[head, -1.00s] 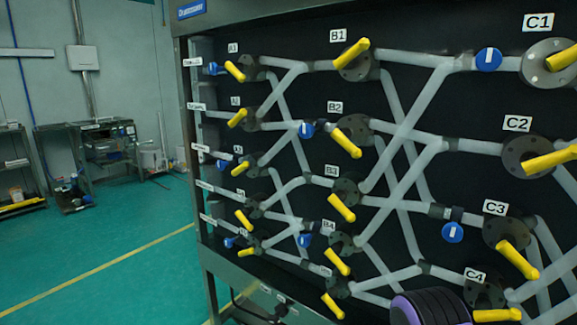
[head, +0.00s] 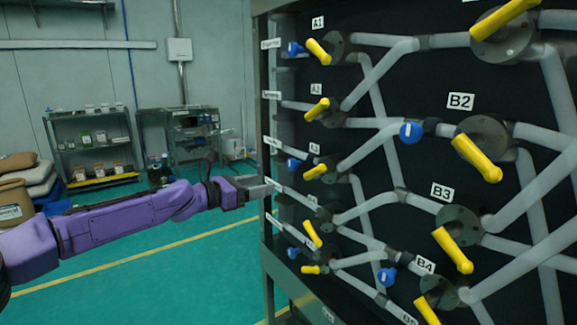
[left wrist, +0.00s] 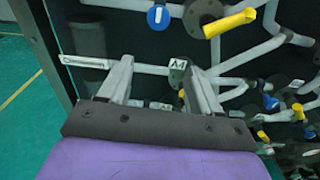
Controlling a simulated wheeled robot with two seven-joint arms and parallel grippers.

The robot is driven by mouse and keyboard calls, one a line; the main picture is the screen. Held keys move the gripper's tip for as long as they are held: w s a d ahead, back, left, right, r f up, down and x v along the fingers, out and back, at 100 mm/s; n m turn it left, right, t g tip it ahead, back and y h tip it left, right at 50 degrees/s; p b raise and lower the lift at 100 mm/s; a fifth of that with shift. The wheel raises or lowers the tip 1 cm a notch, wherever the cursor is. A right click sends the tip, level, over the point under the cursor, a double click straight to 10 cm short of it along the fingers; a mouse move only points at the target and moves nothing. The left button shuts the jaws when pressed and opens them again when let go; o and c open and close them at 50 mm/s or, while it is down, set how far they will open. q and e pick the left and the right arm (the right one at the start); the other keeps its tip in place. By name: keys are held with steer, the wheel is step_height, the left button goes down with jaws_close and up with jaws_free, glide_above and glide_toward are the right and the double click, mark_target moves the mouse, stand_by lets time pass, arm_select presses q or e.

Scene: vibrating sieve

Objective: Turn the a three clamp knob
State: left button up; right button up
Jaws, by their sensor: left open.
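The A3 label (head: 314,149) is small and white on the black panel. A yellow handle (head: 315,173) sits just below it on a dark round flange, and a blue knob (head: 293,164) sits to its left. My left gripper (head: 268,188) is open and empty at the panel's left edge, a little below and left of the A3 handle and apart from it. In the left wrist view, a yellow handle (left wrist: 230,22) and a blue knob (left wrist: 159,17), likely A3's, show above the open fingers (left wrist: 158,68). My right gripper is out of view.
The panel carries grey pipes and several more yellow handles, such as B2 (head: 476,158) and B3 (head: 452,250). The metal frame post (head: 268,240) stands at its left edge. Green floor (head: 150,285) is clear to the left; shelves (head: 92,145) stand far back.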

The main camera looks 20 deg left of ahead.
mark_target(290, 165)
arm_select(q)
steer(key=shift+t, duration=0.3)
steer(key=w+d+r, duration=0.1)
steer(key=w, duration=0.1)
steer(key=w+d+r, duration=0.1)
steer(key=w+d, duration=0.1)
steer(key=w, duration=0.1)
steer(key=w+d+r, duration=0.1)
steer(key=w+d, duration=0.1)
steer(key=w, duration=0.1)
steer(key=shift+d+p, duration=0.1)
steer(key=shift+p, duration=0.25)
steer(key=c, duration=1.1)
